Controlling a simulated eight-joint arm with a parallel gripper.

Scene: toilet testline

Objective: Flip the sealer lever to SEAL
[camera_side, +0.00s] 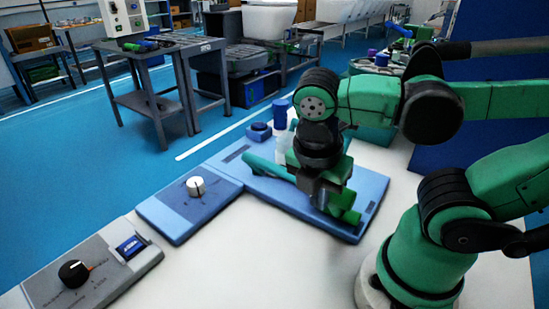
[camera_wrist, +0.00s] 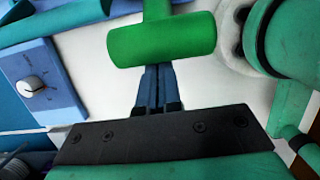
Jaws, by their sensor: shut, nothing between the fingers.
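The sealer lever has a bright green T-shaped handle (camera_side: 347,203), low near the front right part of the blue sealer base (camera_side: 367,216). In the wrist view the handle's crossbar (camera_wrist: 162,40) lies across the top middle, with its stem running up out of frame. My gripper (camera_wrist: 158,70) is shut and empty. Its fingertips are together right at the crossbar's near edge; I cannot tell whether they touch it. In the side view my wrist hides part of the lever and the fingers. No SEAL marking can be read.
A blue box with a white knob (camera_side: 196,186) stands left of the sealer; the knob also shows in the wrist view (camera_wrist: 30,86). A grey box with a black knob (camera_side: 74,273) is at front left. A blue button block (camera_side: 259,131) stands behind. White table is bare in front.

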